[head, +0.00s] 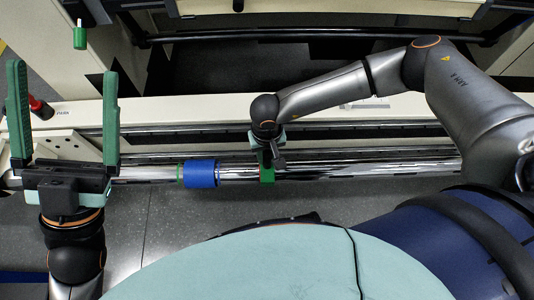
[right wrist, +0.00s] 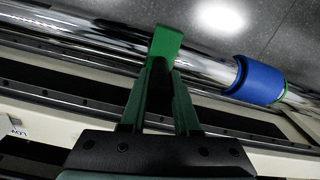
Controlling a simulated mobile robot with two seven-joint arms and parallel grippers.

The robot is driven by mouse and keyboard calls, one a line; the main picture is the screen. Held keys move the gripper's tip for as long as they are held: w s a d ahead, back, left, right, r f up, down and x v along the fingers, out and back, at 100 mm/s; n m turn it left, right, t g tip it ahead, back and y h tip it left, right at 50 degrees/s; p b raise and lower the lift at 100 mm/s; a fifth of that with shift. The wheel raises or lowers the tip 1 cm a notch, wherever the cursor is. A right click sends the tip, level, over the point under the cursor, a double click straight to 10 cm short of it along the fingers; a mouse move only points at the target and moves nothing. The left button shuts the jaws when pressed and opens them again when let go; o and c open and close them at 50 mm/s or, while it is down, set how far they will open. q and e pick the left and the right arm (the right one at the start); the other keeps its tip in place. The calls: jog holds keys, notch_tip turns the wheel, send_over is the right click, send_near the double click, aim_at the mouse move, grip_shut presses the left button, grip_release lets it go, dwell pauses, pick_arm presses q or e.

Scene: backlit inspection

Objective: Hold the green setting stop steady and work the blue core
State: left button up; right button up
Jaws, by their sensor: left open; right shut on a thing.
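The blue core (head: 200,173) is a short sleeve around a shiny chrome bar, with a thin green band at its left edge. It also shows at the right of the right wrist view (right wrist: 258,80). The green setting stop (head: 267,173) is at the same bar, right of the blue core and apart from it. My right gripper (head: 268,152) is shut on the stop; in the right wrist view its fingertips (right wrist: 160,68) meet at the stop's block (right wrist: 165,43). My left gripper (head: 63,75) is open and empty, left of the blue core, its palm covering part of the bar's left end.
A red knob (head: 40,107) is behind my left gripper's fingers. A green piece with a white tip (head: 80,37) is at the upper left. A pale rail (head: 180,110) runs behind the bar. Bare grey floor (head: 180,225) shows in front of the bar.

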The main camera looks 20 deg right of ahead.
aim_at(175, 175)
dwell(1.8)
